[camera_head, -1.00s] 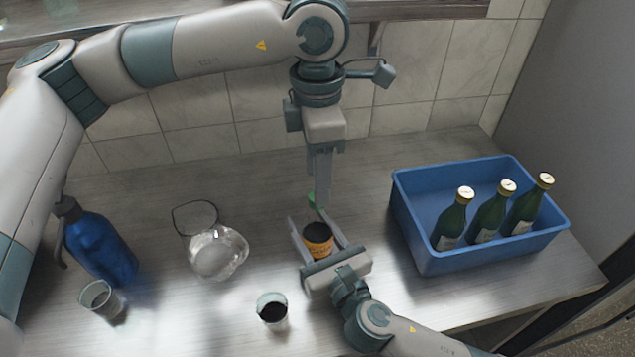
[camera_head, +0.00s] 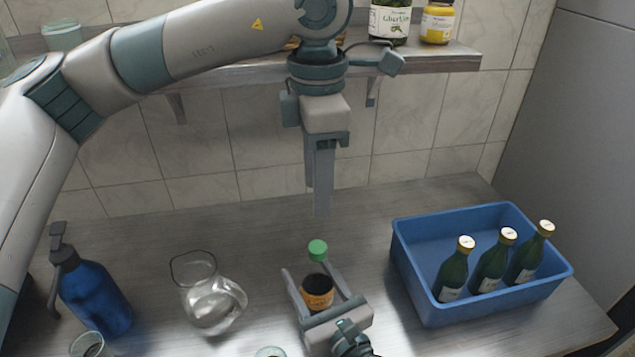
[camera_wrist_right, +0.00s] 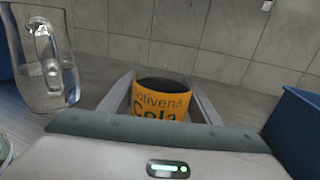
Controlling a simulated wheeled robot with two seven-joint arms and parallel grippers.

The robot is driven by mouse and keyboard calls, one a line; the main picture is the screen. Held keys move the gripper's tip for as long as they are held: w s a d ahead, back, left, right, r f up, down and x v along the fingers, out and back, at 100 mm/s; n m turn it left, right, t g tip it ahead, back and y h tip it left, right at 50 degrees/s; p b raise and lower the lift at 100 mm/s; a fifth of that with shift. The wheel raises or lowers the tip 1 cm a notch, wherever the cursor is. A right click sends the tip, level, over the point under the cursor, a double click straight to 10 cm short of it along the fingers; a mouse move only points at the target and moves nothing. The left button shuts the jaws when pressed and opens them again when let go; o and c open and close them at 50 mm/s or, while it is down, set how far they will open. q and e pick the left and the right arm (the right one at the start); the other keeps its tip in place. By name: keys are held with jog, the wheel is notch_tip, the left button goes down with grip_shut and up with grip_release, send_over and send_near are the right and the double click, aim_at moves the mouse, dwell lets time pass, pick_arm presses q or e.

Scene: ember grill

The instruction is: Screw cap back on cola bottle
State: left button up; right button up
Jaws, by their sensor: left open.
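The cola bottle (camera_head: 317,298), with an orange label and a dark top, stands on the counter; it also shows in the right wrist view (camera_wrist_right: 160,97). My right gripper (camera_head: 313,270) has its fingers along both sides of the bottle and appears shut on it. A green cap (camera_head: 318,250) shows just beyond the dark top in the head view. I cannot tell whether it touches the bottle, and it is not visible in the right wrist view. My left gripper (camera_head: 320,212) points down above the cap, open and apart from it.
A blue crate (camera_head: 425,270) with several green bottles (camera_head: 490,268) stands at right. A glass jug (camera_head: 212,300) and a blue pump bottle (camera_head: 95,298) stand at left. A shelf (camera_head: 420,58) with jars is behind my left arm. A glass (camera_head: 270,352) is cut off at the bottom.

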jog(key=shift+o, duration=0.6)
jog(key=shift+s, duration=0.1)
jog(key=shift+s+d+f, duration=0.1)
jog(key=shift+s+d, duration=0.15)
jog(key=shift+s, duration=0.2)
pick_arm(q)
notch_tip(320, 180, down, 4)
jog(key=b, duration=0.4)
pick_arm(e)
jog(key=v, duration=1.5)
jog(key=shift+s+d, duration=0.15)
jog(key=shift+d, duration=0.05)
jog(key=shift+s+d, duration=0.15)
jog(key=shift+s, duration=0.2)
pick_arm(q)
jog(key=shift+f, duration=0.1)
